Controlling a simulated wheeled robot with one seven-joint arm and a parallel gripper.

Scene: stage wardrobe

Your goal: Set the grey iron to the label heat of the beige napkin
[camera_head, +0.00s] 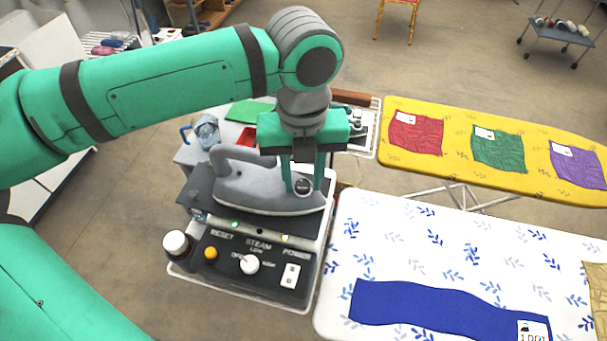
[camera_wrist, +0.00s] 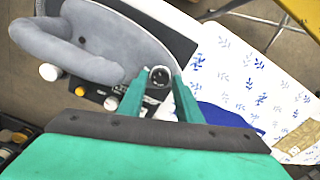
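The grey iron (camera_head: 258,191) rests on a dark stand on top of the steam unit. A small round dial (camera_head: 303,187) with a dark face sits on its right end; the dial also shows in the wrist view (camera_wrist: 160,77), its setting too small to read. My gripper (camera_head: 303,190) points down with one finger on each side of the dial; the fingers look apart and open, and I cannot tell whether they touch it.
The steam unit's panel (camera_head: 225,262) has a yellow button, a white knob and a power switch. A blue cloth (camera_head: 440,309) with a label lies on the white board (camera_head: 390,260). Behind, a yellow board (camera_head: 450,165) holds red, green and purple cloths.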

